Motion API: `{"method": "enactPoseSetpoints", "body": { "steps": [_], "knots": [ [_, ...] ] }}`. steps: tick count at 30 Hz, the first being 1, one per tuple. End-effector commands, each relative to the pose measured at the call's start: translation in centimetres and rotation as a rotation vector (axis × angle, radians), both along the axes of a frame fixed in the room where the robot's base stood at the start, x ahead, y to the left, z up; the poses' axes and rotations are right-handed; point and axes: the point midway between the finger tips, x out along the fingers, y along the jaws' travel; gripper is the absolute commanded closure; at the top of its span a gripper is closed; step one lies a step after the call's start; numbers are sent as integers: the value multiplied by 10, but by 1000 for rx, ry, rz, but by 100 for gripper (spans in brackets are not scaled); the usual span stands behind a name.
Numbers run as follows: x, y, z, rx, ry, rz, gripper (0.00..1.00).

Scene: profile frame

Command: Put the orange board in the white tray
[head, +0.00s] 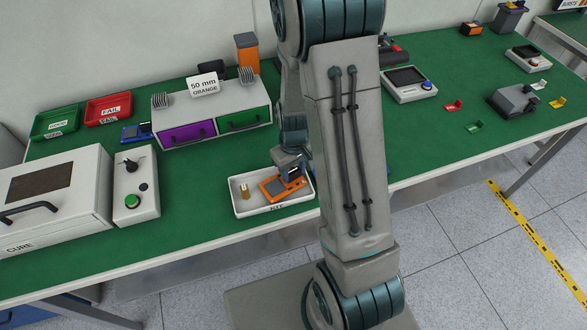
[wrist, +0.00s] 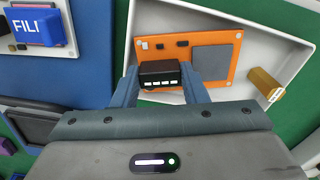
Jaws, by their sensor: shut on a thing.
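The orange board (head: 271,188) is at the white tray (head: 242,208) on the green bench in the head view. In the wrist view the orange board (wrist: 221,49) lies over the inside of the white tray (wrist: 291,28), with a grey square and small dark parts on it. My gripper (wrist: 160,82) is shut on a black block at the board's near edge, one finger on each side. In the head view my gripper (head: 292,172) is above the board, partly hidden by my arm. I cannot tell whether the board touches the tray floor.
A grey drawer unit (head: 212,106) stands behind. A control box (head: 136,186) and the CURE box (head: 58,200) are on the left.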

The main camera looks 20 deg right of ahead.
Motion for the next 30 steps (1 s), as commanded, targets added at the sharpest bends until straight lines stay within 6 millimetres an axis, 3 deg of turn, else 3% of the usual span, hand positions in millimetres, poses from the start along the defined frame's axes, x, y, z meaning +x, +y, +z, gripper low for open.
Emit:
{"method": "enactPoseSetpoints", "body": {
  "steps": [20, 21, 24, 30],
  "knots": [
    [0, 0, -11, 0, 0, 0, 86],
    [0, 0, -11, 0, 0, 0, 58],
    [0, 0, -11, 0, 0, 0, 35],
    [0, 0, -11, 0, 0, 0, 35]
  ]
}}
